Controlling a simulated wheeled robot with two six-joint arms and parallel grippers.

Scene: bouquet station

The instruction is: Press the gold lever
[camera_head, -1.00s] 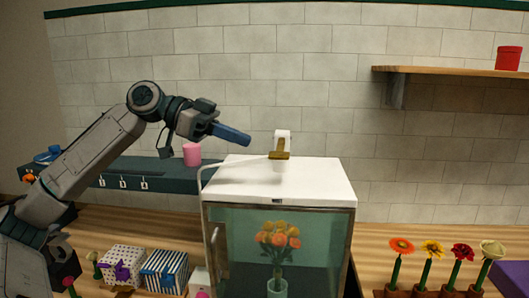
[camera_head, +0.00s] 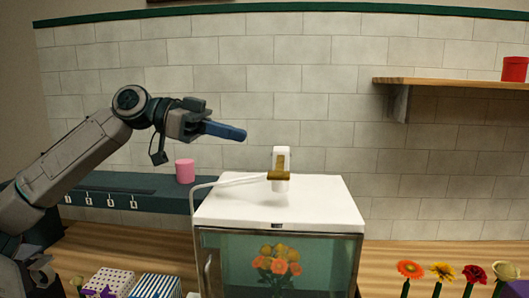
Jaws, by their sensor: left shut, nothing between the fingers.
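The gold lever (camera_head: 279,175) sticks out from a small white upright fixture (camera_head: 281,157) that stands above the back of a white-topped cabinet. My left gripper (camera_head: 243,134) is shut and empty, its blue fingers pointing right. In the picture it is left of the lever and higher than it, with a clear gap between them. My right gripper is not in view.
The glass-fronted cabinet (camera_head: 280,216) holds an orange and yellow bouquet (camera_head: 277,262). A pink cup (camera_head: 185,171) stands on a dark ledge at left. Gift boxes (camera_head: 157,287) sit below. A wooden shelf (camera_head: 455,84) holds a red pot (camera_head: 514,69). Several single flowers (camera_head: 409,269) stand at right.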

